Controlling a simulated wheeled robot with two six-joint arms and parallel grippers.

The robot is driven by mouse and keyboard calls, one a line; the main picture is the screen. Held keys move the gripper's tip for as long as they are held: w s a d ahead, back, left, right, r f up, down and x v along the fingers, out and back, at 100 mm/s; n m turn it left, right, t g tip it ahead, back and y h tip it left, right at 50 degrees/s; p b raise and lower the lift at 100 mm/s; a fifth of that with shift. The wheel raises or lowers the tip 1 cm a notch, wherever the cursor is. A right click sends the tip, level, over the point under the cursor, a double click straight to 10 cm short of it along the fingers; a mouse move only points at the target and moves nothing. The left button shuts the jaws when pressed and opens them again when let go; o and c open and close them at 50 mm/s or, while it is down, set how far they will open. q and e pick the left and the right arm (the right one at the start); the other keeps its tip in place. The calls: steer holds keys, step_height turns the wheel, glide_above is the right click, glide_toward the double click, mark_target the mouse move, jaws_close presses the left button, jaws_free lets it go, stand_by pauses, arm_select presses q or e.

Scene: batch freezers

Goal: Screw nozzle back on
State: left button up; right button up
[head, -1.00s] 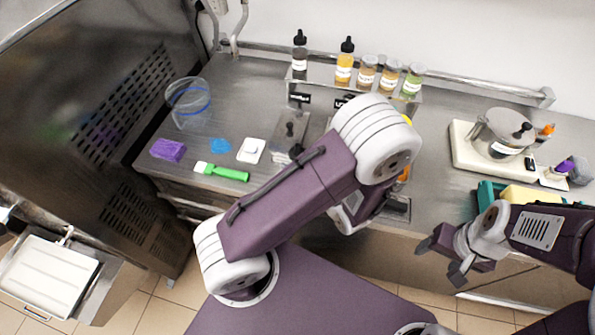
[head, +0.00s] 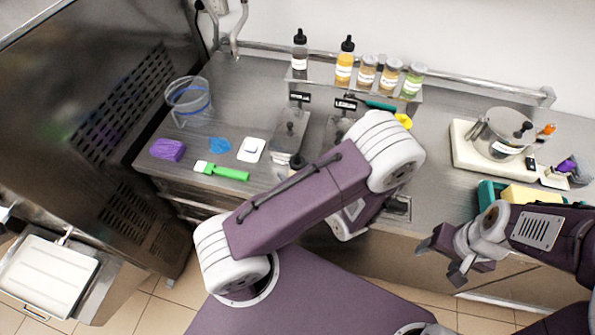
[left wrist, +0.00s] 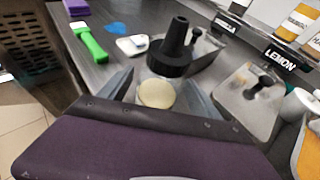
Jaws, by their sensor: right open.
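A black cone-shaped nozzle (left wrist: 172,55) with a wide round base stands tip up just beyond my left fingers in the left wrist view. A small dark part of it (head: 297,160) shows beside my left arm in the head view. A round cream-coloured surface (left wrist: 155,93) lies just below the nozzle's base, between the grey fingers of my left gripper (left wrist: 160,84). Whether the fingers touch either thing, or the nozzle is seated on the cream part, I cannot tell. My right gripper (head: 440,262) is open and empty at the counter's front edge.
Several bottles and jars stand on the rear shelf, including a yellow bottle (head: 345,64) with a black nozzle. Metal tubs (head: 285,145) sit mid-counter. A scale (head: 466,150) with a pot stands right.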

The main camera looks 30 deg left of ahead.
arm_select(q)
steer(key=shift+r+p, duration=0.3)
steer(key=shift+r, duration=0.05)
steer(key=v, duration=1.2)
steer(key=shift+b, duration=0.3)
steer(key=shift+f, duration=0.1)
